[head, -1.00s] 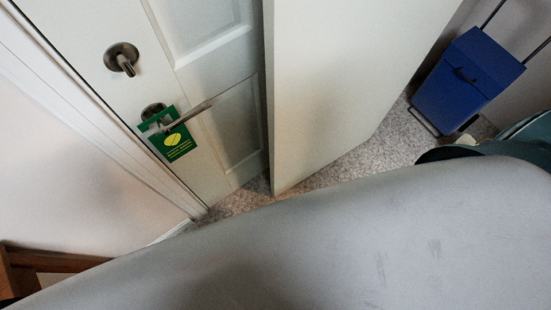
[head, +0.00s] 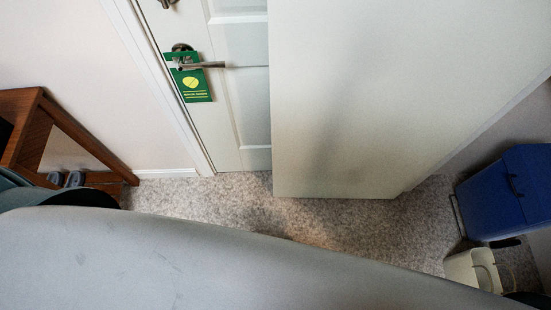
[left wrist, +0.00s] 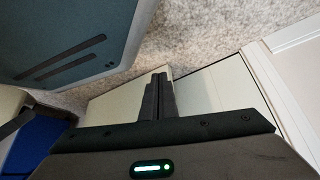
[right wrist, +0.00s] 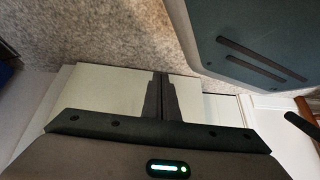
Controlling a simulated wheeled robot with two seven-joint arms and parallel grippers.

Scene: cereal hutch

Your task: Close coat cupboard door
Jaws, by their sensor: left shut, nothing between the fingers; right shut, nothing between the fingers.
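The coat cupboard door appears to be the plain white panel (head: 400,90) standing out at the right of centre in the head view, its near left edge in front of a panelled door. I cannot see a handle on it. White panel surfaces show beyond the fingers in the left wrist view (left wrist: 115,105) and the right wrist view (right wrist: 100,92). My left gripper (left wrist: 158,82) is shut and empty. My right gripper (right wrist: 162,82) is shut and empty. Neither gripper shows in the head view, and I cannot tell whether either touches the panel.
The panelled door (head: 240,90) has a lever handle (head: 205,65) with a green hanger tag (head: 192,84). A brown wooden table (head: 65,130) stands left. Speckled carpet (head: 230,205) is clear before the doors.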

